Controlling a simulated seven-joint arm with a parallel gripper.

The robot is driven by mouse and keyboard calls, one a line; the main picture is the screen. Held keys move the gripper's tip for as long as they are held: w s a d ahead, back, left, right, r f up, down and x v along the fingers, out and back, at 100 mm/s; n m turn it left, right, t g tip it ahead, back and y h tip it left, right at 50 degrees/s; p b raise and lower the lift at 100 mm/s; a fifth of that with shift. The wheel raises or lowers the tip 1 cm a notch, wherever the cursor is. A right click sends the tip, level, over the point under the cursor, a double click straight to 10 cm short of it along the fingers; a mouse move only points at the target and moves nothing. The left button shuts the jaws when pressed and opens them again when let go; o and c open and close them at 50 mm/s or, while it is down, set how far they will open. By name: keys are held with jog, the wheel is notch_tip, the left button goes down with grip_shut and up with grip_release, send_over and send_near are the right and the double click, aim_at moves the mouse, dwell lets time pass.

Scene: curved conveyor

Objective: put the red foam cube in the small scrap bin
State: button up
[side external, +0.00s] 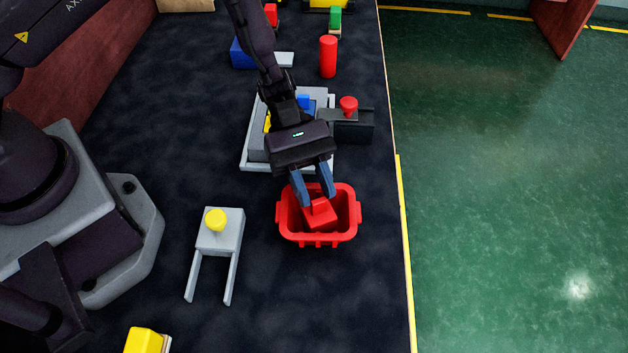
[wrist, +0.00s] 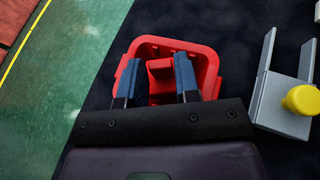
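The small scrap bin (side external: 348,235) is a red, open-topped tub with a side lip, standing on the dark table. A red block (side external: 321,218) with a smaller raised part on top is inside its rim, and I take it for the red foam cube. My gripper (side external: 318,200) points down into the bin, with one blue finger on each side of the raised red part. In the wrist view the red block (wrist: 160,68) shows between the two fingers, inside the bin's rim (wrist: 170,42). Whether the fingers press on it, and whether it rests on the bin floor, is hidden.
A grey stand with a yellow knob (side external: 216,220) is left of the bin. A grey tray (side external: 250,160) and a dark box with a red knob (side external: 352,130) are behind it. A red cylinder (side external: 328,57) stands farther back.

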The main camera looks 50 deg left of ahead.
jog(key=shift+o, duration=1.3)
jog(key=shift+r, duration=0.2)
jog(key=r+v, duration=0.1)
jog(key=v, duration=1.1)
jog(key=s+a+r+m+t+y, duration=0.5)
jog(key=s+r+m+y, duration=0.1)
jog(key=r, duration=0.5)
jog(key=s+a+r+m+t+y, duration=0.5)
jog(key=s+r+m, duration=0.3)
jog(key=r, duration=0.3)
jog(key=shift+s+a+y, duration=0.3)
jog(key=shift+s+y, duration=0.3)
jog(key=shift+y, duration=0.2)
